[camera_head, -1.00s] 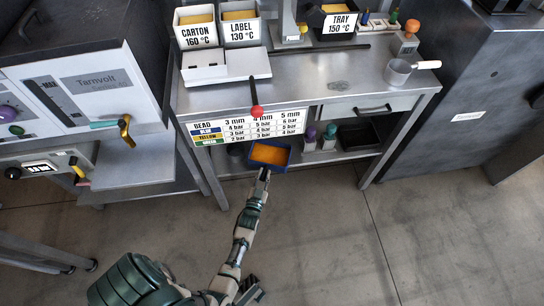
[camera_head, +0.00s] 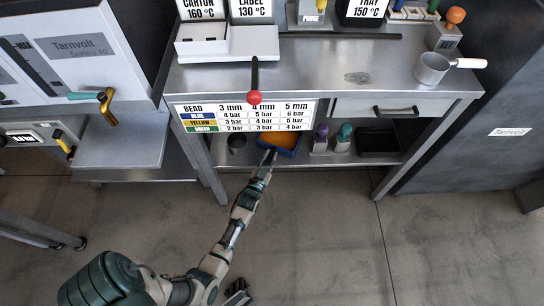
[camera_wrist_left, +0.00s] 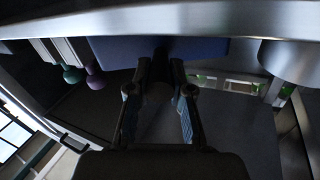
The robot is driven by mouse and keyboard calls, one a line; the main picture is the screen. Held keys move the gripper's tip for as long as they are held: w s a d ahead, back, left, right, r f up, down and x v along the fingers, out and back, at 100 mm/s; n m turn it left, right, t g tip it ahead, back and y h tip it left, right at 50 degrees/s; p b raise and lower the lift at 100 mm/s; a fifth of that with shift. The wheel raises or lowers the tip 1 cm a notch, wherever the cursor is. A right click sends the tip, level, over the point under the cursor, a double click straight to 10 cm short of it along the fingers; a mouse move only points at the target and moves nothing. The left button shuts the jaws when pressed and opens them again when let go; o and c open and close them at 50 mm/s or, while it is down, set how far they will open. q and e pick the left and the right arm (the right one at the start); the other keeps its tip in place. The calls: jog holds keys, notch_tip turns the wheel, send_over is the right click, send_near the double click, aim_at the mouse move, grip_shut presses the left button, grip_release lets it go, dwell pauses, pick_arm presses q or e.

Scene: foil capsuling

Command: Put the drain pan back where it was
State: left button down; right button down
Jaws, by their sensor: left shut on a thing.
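The drain pan (camera_head: 287,152) is a blue rectangular tray with an orange inside. It is at the front of the lower shelf under the steel bench, partly behind the bead chart. My left gripper (camera_head: 268,157) is shut on its near edge. In the left wrist view the pan's blue wall (camera_wrist_left: 208,48) spans the top, with the fingers (camera_wrist_left: 161,75) at its middle. I cannot tell whether the pan rests on the shelf or hangs just above it.
The lower shelf also holds a grey cup (camera_head: 237,144) to the left, purple-topped (camera_head: 321,138) and green-topped (camera_head: 343,138) bottles close on the right, and a black tray (camera_head: 378,142). The bead chart (camera_head: 248,116) hangs above the pan. A red-knobbed lever (camera_head: 254,97) juts over it.

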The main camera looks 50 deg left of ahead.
pick_arm(q)
jog(key=c, duration=1.4)
grip_release()
jog(key=shift+c, duration=0.2)
jog(key=o, duration=0.4)
jog(key=shift+r, duration=0.1)
